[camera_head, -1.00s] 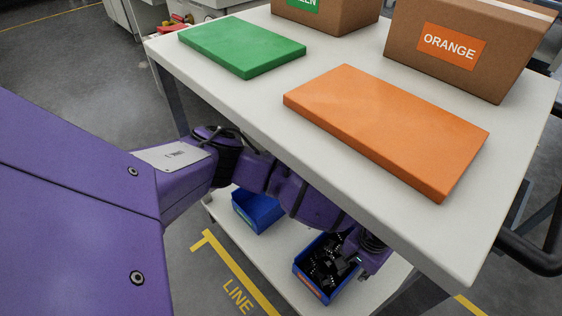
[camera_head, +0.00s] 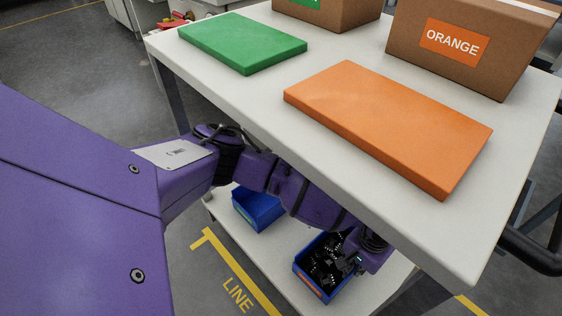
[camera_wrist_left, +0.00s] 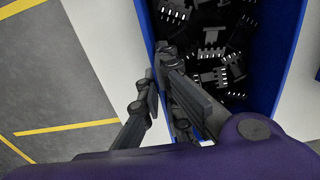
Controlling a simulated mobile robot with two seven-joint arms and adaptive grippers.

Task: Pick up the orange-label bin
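The orange-label bin (camera_head: 302,283) is a blue open bin with an orange front label, on the lower shelf. It holds several black connectors (camera_head: 325,264). In the left wrist view the same bin (camera_wrist_left: 281,70) fills the upper right. My left gripper (camera_head: 357,257) reaches down under the tabletop to the bin's right side in the head view. In the left wrist view the left gripper (camera_wrist_left: 158,72) has one finger outside and one inside the bin wall, drawn close together on it. The bin appears to rest on the shelf. My right gripper is out of view.
Another blue bin (camera_head: 262,208) stands on the lower shelf (camera_head: 268,247), to the left. The tabletop (camera_head: 390,207) overhangs my left arm. On it are a green pad (camera_head: 240,42), an orange pad (camera_head: 390,125), an ORANGE carton (camera_head: 490,72) and a green-label carton (camera_head: 345,12).

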